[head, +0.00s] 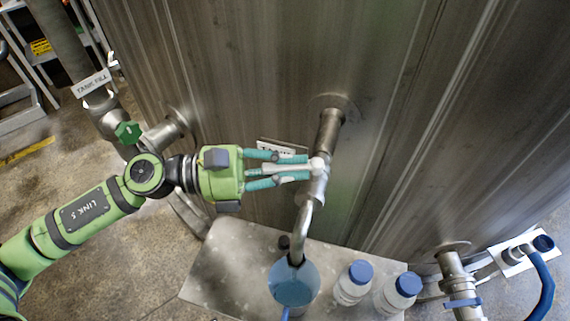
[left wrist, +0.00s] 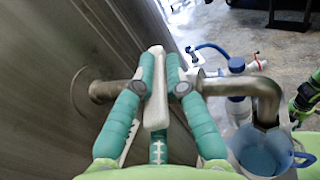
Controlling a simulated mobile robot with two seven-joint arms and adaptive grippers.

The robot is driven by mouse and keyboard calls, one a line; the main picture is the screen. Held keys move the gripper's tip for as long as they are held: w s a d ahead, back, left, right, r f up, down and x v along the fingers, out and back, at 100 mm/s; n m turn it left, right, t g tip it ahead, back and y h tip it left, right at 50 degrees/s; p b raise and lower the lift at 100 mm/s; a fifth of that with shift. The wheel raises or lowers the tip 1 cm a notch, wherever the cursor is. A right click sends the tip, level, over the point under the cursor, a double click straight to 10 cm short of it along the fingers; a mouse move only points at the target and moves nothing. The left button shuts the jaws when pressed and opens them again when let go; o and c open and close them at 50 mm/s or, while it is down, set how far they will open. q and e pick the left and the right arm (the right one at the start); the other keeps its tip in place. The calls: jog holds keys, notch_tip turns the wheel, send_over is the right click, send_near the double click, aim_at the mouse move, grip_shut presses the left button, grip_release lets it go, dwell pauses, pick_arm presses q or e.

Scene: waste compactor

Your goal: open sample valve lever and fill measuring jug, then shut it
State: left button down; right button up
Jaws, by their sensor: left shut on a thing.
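The sample valve's white lever (head: 280,168) points left from the valve body (head: 318,168), crosswise to its pipe. My left gripper (head: 302,168) is shut on this lever, one teal finger on each side. In the left wrist view the lever (left wrist: 155,90) stands between the fingers of the same gripper (left wrist: 162,72). The bent steel spout (head: 302,225) comes down over the measuring jug (head: 293,288), its end at the jug's mouth. The jug is clear and bluish and stands upright; it also shows in the left wrist view (left wrist: 262,152). Its liquid level is hard to tell.
The jug stands on a grey stone-like ledge (head: 218,268) beside two blue-capped bottles, the nearer-middle one (head: 353,285) and another (head: 398,293). The steel tank wall (head: 240,70) rises behind. A green-handled valve (head: 128,131) is at left; a blue hose (head: 545,285) hangs at right.

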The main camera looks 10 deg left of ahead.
pick_arm(q)
jog(key=c, duration=1.2)
grip_release()
jog(key=shift+w+r, duration=0.15)
jog(key=shift+w, duration=0.2)
jog(key=shift+s, duration=0.15)
jog(key=shift+a, duration=0.25)
jog(key=s+a, duration=0.2)
jog(key=a, duration=0.9)
pick_arm(e)
jog(key=shift+s+d+f, duration=0.1)
jog(key=shift+s+d, duration=0.05)
jog(key=shift+s, duration=0.95)
pick_arm(q)
jog(key=shift+s+a, duration=0.1)
jog(key=shift+a, duration=0.05)
